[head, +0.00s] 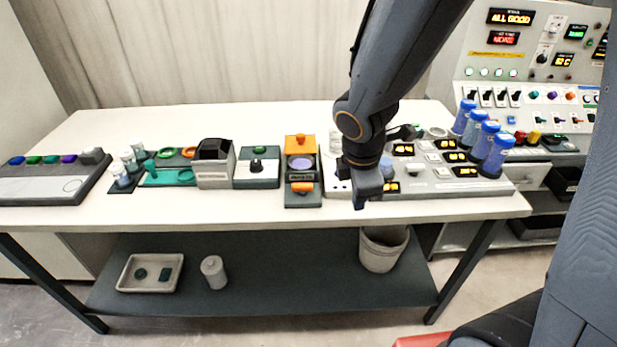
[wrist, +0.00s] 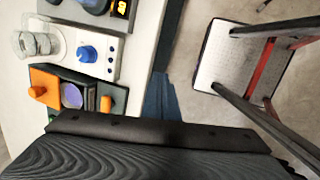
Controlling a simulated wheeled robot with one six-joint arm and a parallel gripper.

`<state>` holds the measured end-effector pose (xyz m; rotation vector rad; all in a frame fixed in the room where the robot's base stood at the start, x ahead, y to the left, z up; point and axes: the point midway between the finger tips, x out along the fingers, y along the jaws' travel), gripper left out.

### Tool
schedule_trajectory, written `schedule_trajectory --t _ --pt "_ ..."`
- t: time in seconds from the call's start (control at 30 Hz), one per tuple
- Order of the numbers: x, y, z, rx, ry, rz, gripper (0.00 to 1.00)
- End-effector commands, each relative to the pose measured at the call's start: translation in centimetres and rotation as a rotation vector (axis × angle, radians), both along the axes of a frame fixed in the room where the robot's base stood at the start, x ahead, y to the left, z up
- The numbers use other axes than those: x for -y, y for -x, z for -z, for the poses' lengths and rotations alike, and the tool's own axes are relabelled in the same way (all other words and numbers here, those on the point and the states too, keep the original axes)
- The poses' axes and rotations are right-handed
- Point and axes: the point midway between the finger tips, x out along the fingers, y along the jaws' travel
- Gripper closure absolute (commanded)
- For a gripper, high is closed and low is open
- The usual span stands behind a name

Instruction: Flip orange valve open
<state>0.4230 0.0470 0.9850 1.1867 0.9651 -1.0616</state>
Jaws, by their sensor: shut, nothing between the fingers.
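A dark unit (head: 303,199) on the table has an orange block (head: 297,147) with an orange knob (head: 300,138) at its back, a round purple disc in the middle and an orange handle (head: 302,187) in front. I cannot tell which orange part is the valve. In the wrist view the orange handle (wrist: 105,104) and orange knob (wrist: 37,91) show at the left. My gripper (head: 367,196) points down just right of this unit, over the white panel's front edge, apart from the orange parts. It also shows in the wrist view (wrist: 160,97), shut and empty.
The white panel (head: 340,188) with displays and blue-capped bottles (head: 494,152) stand at right. A unit with a black knob (head: 257,168) stands close at left. In the wrist view a step stool (wrist: 215,60) stands beyond the table edge. The table's front strip is clear.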

Motion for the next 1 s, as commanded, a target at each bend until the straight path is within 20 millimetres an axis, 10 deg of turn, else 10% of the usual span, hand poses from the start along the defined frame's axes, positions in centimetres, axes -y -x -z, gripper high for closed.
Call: schedule_trajectory --t 0.2,0.4,1.0 --pt "-6.3 -1.8 -3.1 0.005 0.220 -0.900 1.00" --pt "-9.8 -2.2 -4.0 0.013 0.340 -1.342 1.00" --pt "-10.4 -2.6 -3.0 0.014 0.367 -1.435 1.00"
